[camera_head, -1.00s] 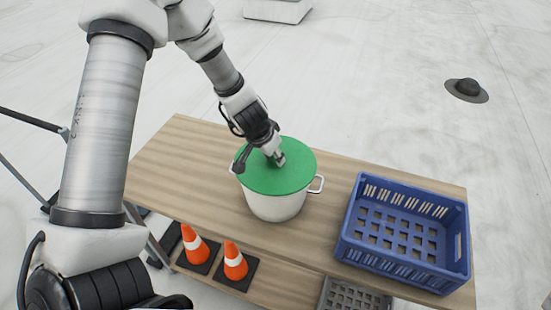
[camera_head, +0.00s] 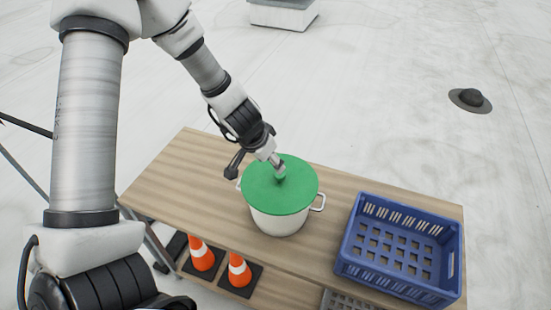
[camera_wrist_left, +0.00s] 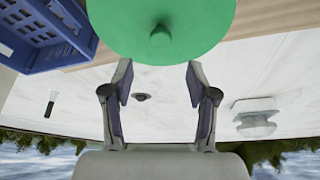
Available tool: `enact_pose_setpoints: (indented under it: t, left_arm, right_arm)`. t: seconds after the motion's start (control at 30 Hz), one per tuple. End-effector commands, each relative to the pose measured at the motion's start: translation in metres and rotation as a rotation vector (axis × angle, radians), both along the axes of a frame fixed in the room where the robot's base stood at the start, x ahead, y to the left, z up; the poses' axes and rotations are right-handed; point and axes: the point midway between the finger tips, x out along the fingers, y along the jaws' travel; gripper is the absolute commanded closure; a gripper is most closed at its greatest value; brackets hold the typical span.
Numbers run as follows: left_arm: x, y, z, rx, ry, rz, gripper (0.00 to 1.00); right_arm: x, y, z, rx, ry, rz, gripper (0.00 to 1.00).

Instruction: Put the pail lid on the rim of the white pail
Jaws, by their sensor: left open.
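The green pail lid (camera_head: 264,194) lies flat over the top of the white pail (camera_head: 277,224) on the wooden table, appearing to cover its rim. Its round knob (camera_head: 281,173) stands up from the middle. My left gripper (camera_head: 277,161) is just above and behind the knob. In the left wrist view the lid (camera_wrist_left: 160,15) fills the top, and its knob (camera_wrist_left: 160,35) lies beyond the fingertips. The left gripper (camera_wrist_left: 160,78) is open and empty, with clear space between its fingers. The pail's far rim is hidden under the lid. My right gripper is not in view.
A blue crate (camera_head: 347,270) stands to the right of the pail on the table (camera_head: 180,165). Two orange cones (camera_head: 240,270) and a grey crate (camera_head: 345,300) are on the lower shelf. The table left of the pail is clear.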

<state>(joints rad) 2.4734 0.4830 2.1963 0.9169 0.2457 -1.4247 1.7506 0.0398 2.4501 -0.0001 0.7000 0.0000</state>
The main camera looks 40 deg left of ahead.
Motion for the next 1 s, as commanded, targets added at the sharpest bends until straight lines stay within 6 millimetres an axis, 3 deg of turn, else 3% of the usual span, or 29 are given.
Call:
enact_pose_setpoints:
  t: [0.03,0.1,0.2,0.27,0.33,0.5,0.6,0.67,0.73,1.0]
  left_arm:
    - [-0.003,0.000,0.014,-0.002,0.000,0.002,0.42]
    - [-0.007,0.001,0.019,0.000,0.000,0.001,0.42]
    - [-0.017,0.000,0.008,0.018,0.029,0.009,0.42]
    - [-0.032,-0.001,-0.016,0.052,0.078,0.024,0.42]
    - [-0.061,-0.006,-0.056,0.105,0.149,0.048,0.42]
    - [-0.158,-0.043,-0.148,0.131,0.289,0.082,0.42]
    - [-0.209,-0.071,-0.178,0.063,0.354,0.105,0.42]
    - [-0.229,-0.083,-0.185,0.028,0.383,0.121,0.42]
    - [-0.238,-0.089,-0.189,0.005,0.398,0.132,0.42]
    - [-0.238,-0.090,-0.189,0.001,0.398,0.139,0.42]
  right_arm:
    - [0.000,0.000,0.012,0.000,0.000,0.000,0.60]
    - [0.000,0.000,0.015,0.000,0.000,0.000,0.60]
    - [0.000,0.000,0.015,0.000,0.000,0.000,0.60]
    - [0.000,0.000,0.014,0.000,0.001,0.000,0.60]
    - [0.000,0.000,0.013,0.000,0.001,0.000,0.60]
    - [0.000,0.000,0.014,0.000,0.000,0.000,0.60]
    - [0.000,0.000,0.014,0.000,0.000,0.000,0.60]
    - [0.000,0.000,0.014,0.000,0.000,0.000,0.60]
    - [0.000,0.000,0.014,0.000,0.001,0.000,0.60]
    - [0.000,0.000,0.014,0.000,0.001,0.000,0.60]
